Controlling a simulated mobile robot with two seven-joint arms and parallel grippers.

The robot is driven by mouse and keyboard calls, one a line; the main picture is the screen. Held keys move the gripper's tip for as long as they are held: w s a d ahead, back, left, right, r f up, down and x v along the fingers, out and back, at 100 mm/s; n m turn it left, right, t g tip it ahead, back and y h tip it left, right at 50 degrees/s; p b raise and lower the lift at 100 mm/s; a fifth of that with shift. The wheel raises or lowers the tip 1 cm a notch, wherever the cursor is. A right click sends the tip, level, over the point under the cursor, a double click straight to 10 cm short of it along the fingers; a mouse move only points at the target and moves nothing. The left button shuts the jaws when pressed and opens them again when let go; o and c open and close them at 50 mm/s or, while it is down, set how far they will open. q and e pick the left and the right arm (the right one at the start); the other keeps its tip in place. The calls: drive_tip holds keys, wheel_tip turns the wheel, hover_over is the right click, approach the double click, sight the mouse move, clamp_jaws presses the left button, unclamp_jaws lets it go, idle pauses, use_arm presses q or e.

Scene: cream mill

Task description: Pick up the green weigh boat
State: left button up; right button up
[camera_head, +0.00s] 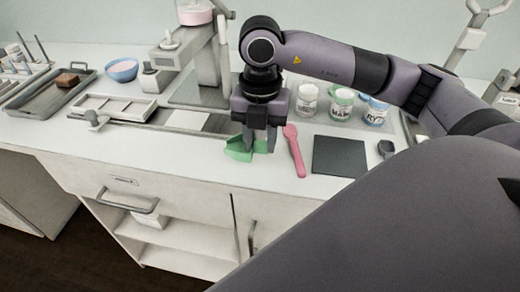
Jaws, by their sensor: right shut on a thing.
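The green weigh boat (238,152) is near the front edge of the white counter, in the middle of the head view. My right gripper (259,146) points down over it, with its fingers shut on the boat's right part. The fingers and the gripper body hide some of the boat. I cannot tell whether the boat touches the counter. My left gripper does not show.
A pink spatula (294,150) lies just right of the gripper, then a dark square mat (339,156). Several labelled jars, one marked RYE (376,113), stand behind. A shallow white tray (112,106) and a blue bowl (122,70) are at left.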

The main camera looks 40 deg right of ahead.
wheel_tip(320, 180, up, 16)
drive_tip(key=p, duration=0.2)
drive_tip(key=shift+f, duration=0.15)
idle(0.5)
